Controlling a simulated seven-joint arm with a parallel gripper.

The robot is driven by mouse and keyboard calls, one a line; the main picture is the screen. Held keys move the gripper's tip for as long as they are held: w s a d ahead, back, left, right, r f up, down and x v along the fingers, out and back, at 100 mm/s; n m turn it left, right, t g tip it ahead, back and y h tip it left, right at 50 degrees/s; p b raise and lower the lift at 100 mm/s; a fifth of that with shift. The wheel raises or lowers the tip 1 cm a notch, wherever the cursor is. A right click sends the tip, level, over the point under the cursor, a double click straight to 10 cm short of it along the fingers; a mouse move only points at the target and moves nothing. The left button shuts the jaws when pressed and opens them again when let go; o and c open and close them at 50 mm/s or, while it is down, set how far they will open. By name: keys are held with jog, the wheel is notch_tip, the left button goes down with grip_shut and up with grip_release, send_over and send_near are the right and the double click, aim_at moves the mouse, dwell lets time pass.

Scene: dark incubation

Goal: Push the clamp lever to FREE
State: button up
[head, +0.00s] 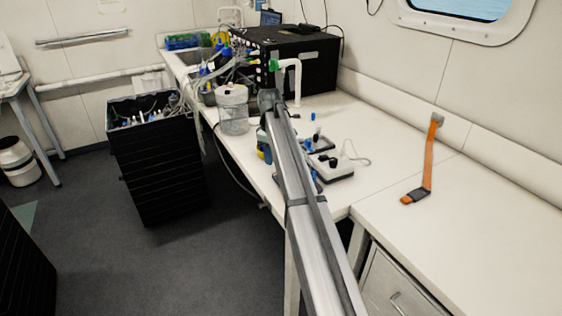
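I cannot make out a clamp lever or a FREE mark for certain at this size. A white box with a dark knob (332,166) sits on the bench just right of my arm. A small dark plate with blue parts (320,143) lies behind it.
The white bench (385,150) is mostly clear on the right, apart from an orange strap (428,165). A black cabinet (300,60) stands at the back. A clear jar (232,112) stands left of my arm. A black crate of cables (155,160) stands on the floor.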

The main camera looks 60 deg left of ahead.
jog(key=shift+c, duration=0.5)
jog(key=shift+o, duration=1.3)
jog(key=shift+w+a+m, duration=0.3)
jog(key=shift+w+m, duration=0.25)
jog(key=shift+m, duration=0.45)
jog(key=shift+w, duration=0.1)
